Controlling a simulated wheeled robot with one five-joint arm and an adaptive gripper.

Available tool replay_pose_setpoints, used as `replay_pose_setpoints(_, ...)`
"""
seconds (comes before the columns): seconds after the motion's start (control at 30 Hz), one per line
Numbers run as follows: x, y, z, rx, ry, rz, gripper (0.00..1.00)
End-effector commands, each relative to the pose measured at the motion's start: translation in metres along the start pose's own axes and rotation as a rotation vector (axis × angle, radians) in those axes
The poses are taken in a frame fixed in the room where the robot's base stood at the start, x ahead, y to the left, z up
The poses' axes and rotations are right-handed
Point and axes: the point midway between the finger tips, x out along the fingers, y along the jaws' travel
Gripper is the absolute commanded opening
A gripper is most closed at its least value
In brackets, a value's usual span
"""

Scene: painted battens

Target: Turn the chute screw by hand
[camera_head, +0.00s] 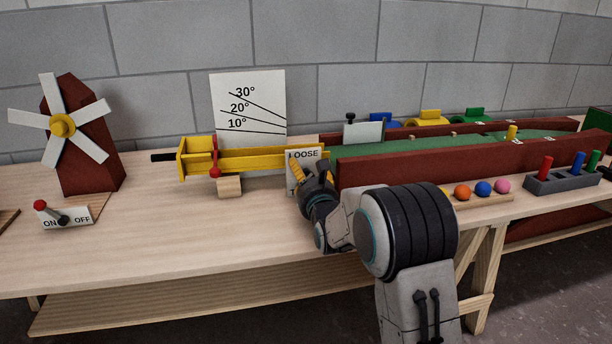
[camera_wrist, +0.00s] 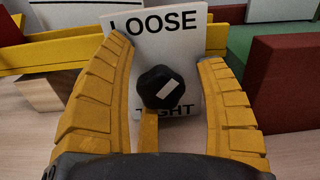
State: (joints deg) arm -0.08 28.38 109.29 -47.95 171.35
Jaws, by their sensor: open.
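The chute screw is a black knob (camera_wrist: 160,87) with a white mark, in front of a white plate (camera_wrist: 182,40) lettered LOOSE at the top and TIGHT below. My gripper (camera_wrist: 166,58) is open, with one yellow finger on each side of the knob and gaps between them in the wrist view. In the head view my gripper (camera_head: 309,172) is in front of the same plate (camera_head: 303,154) and hides the knob. The yellow chute (camera_head: 262,160) runs left from the plate, with a red pointer (camera_head: 215,158) on it.
An angle board (camera_head: 248,105) marked 10°, 20° and 30° stands behind the chute. A windmill (camera_head: 82,140) and an ON/OFF switch (camera_head: 63,216) are at the left. A long red-sided green lane (camera_head: 430,158), a ball rack (camera_head: 480,198) and a peg block (camera_head: 560,184) are at the right.

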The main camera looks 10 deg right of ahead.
Motion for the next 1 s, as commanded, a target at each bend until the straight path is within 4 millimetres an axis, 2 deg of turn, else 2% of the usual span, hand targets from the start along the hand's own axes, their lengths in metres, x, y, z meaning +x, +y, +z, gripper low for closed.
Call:
replay_pose_setpoints(0.27, -0.013, 0.000, -0.001, 0.000, 0.002, 0.001, 0.65)
replay_pose_setpoints(0.7, -0.078, 0.000, 0.000, 0.000, 0.001, 0.000, 0.65)
replay_pose_setpoints(1.0, -0.111, 0.000, 0.000, 0.000, -0.001, 0.000, 0.65)
